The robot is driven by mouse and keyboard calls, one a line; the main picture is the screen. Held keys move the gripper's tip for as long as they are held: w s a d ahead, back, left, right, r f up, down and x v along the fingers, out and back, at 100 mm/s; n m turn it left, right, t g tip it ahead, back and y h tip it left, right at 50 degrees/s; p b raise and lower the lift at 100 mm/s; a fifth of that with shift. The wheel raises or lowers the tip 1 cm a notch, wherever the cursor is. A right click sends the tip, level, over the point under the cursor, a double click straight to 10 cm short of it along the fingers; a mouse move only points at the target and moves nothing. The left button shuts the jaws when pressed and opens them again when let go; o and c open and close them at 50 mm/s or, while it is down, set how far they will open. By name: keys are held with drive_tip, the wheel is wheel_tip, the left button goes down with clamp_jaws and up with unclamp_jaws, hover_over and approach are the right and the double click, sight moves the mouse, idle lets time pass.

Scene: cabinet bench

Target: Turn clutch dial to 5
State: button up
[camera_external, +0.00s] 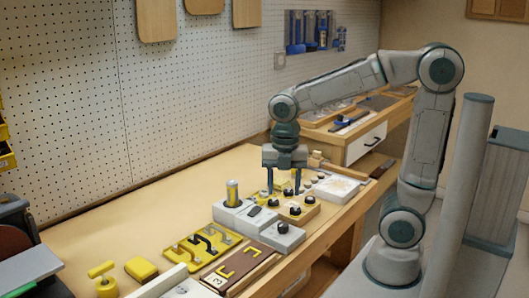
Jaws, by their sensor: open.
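Several small dark knobs stand on blocks on the bench. One knob (283,227) is on a grey-white block, one (295,209) is on a wooden block behind it, and another (310,199) is beside that one. I cannot tell which is the clutch dial, and no numbers or pointer can be read. My gripper (284,191) points down over the group of blocks, its two blue fingers apart with no object seen held. The fingers hide part of the blocks behind them. I cannot tell whether a fingertip touches a knob.
A drawer cabinet (366,143) stands behind. The bench's left part is mostly clear.

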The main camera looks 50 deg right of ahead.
sight(283, 224)
wheel_tip(283, 224, down, 11)
drive_tip(key=shift+r+b, duration=0.15)
drive_tip(key=shift+b, duration=0.55)
drive_tip(key=c, duration=1)
